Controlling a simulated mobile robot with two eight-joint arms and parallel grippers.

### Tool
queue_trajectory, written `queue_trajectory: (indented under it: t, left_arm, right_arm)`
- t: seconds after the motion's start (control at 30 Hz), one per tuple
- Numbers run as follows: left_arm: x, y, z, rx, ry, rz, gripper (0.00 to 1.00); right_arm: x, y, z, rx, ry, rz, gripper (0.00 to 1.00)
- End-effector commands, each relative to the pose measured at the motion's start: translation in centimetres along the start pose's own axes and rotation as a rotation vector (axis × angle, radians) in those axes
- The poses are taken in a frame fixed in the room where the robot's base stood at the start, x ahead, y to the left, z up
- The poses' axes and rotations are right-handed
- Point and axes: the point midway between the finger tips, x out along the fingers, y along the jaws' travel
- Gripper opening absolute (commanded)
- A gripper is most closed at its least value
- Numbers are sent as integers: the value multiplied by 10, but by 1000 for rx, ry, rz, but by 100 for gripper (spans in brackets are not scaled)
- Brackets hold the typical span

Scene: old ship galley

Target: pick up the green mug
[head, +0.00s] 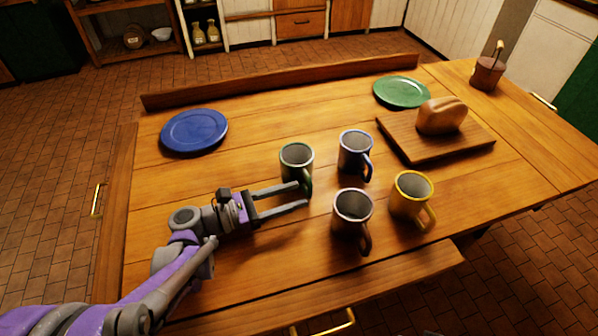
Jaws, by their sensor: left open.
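The green mug (296,166) is a grey metal mug with a green rim and green handle, upright on the wooden table (240,268). Its handle points to the lower right. My left gripper (292,198) reaches in from the left with its two fingers open and empty. The upper fingertip lies just below the mug's body, close to its handle in the picture. I cannot tell whether they touch. My right gripper is not in view.
Mugs with blue (355,155), brown (351,217) and yellow (411,197) handles stand close by on the right. A blue plate (194,131), green plate (402,92) and bread (441,115) on a board (421,148) lie further back. Raised ledges (285,82) edge the table.

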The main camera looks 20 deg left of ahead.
Motion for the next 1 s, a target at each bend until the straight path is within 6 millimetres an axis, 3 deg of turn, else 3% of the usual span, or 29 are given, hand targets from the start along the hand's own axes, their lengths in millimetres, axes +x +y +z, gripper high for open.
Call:
queue_trajectory:
  t: [0.1, 0.33, 0.6, 0.9, 1.0]
  left_arm:
    - [19, -1, 0, 1, 0, -4, 51]
    - [37, 0, -1, 1, 2, -2, 51]
    - [75, 2, -2, 3, 2, -2, 51]
    - [80, 3, -1, 4, 2, 0, 51]
    - [79, 3, -1, 4, 3, 0, 33]
  right_arm:
    - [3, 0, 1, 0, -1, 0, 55]
    - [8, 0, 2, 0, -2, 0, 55]
    - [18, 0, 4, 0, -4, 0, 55]
    - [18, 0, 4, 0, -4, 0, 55]
    - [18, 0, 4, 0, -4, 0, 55]
